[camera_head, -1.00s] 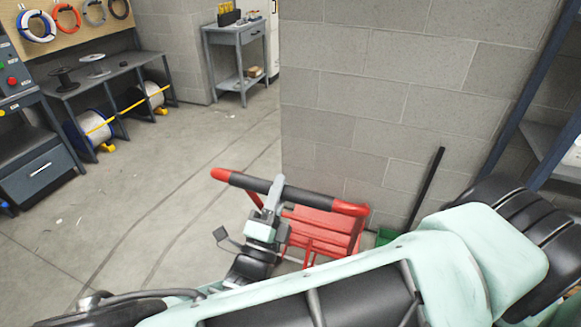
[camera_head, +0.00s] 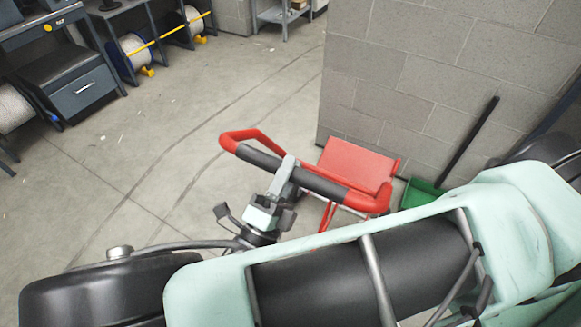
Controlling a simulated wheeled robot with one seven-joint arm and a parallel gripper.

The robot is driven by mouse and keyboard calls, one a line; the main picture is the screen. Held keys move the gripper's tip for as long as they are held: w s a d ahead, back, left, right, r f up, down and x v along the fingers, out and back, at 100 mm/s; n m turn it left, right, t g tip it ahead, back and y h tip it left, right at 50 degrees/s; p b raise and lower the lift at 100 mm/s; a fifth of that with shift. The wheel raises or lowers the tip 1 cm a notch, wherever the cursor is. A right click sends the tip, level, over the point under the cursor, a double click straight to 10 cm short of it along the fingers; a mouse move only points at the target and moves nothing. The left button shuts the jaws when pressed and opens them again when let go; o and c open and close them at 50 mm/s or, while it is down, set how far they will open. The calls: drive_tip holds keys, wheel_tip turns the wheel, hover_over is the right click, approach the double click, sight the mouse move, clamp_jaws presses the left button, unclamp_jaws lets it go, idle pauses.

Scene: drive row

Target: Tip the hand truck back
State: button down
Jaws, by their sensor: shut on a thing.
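The red hand truck (camera_head: 356,165) stands on the concrete floor in front of the block wall, partly hidden behind my arm. Its handle bar (camera_head: 316,183) has red ends and a dark grip in the middle, and it runs slantwise across the picture. My gripper (camera_head: 287,176) is shut on the dark grip near the middle of the bar. The lower part of the hand truck, its wheels and toe plate cannot be made out.
A grey block wall (camera_head: 425,75) stands close behind the hand truck. A green dustpan (camera_head: 419,194) with a dark handle leans there. A workbench with drawers (camera_head: 82,88) and cable reels (camera_head: 133,55) line the left. Open floor (camera_head: 150,140) lies between.

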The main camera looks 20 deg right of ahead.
drive_tip(key=shift+f, duration=0.7)
drive_tip(key=c, duration=1.1)
unclamp_jaws()
drive_tip(key=shift+c, duration=0.2)
drive_tip(key=shift+o, duration=0.2)
drive_tip(key=shift+r, duration=0.1)
drive_tip(key=shift+w+r, duration=0.1)
drive_tip(key=b+v, duration=0.5)
drive_tip(key=v, duration=1.2)
drive_tip(key=shift+s, duration=0.3)
